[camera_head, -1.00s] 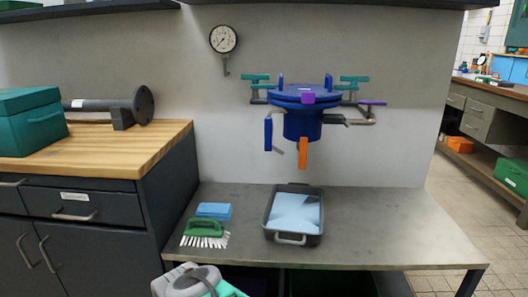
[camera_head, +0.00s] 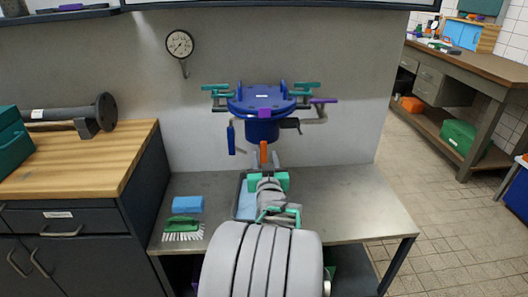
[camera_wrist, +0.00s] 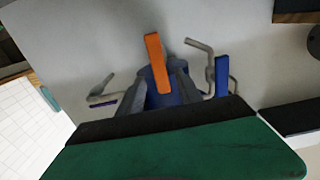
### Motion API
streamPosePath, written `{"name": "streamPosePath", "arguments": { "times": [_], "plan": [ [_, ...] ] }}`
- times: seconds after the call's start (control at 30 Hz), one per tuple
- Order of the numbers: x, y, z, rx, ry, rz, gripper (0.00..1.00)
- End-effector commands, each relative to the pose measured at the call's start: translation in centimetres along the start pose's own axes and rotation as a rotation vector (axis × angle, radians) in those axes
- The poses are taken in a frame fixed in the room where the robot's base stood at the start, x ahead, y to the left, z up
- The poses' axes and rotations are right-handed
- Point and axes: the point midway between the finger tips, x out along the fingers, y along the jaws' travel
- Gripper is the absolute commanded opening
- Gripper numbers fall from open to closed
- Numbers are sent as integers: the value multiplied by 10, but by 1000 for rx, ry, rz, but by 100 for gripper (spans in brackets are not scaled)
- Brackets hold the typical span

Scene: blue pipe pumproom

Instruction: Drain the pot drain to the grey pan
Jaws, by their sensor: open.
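The blue pot (camera_head: 262,128) with a bolted lid is fixed at the wall above the steel table. An orange lever (camera_head: 263,152) hangs below it, and it also shows in the wrist view (camera_wrist: 157,62). My gripper (camera_head: 268,160) is open just below and in front of the pot. In the wrist view its two grey fingers (camera_wrist: 159,85) lie on either side of the lever's lower end. I cannot tell whether they touch it. The grey pan (camera_head: 238,212) stands on the table beneath, mostly hidden by my arm; its visible inside looks light blue.
A blue sponge (camera_head: 188,204) and a green brush (camera_head: 183,229) lie left of the pan. A blue lever (camera_head: 231,139) hangs left of the orange one. A purple-handled pipe (camera_head: 320,102) sticks out right. The table's right side is clear.

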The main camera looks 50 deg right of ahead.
Motion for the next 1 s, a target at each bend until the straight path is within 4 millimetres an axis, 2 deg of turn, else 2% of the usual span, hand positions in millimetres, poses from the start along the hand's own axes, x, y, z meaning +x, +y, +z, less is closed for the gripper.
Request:
{"name": "streamPosePath", "arguments": {
  "times": [0.1, 0.2, 0.43, 0.9, 1.0],
  "plan": [
    [19, 0, 2, 1, -2, -1, 42],
    [26, -1, 1, 1, -2, -1, 42],
    [27, 0, 0, 1, -1, 0, 42],
    [27, 0, 0, 1, -2, 0, 3],
    [27, 0, 0, 1, -2, 0, 0]
  ]
}}
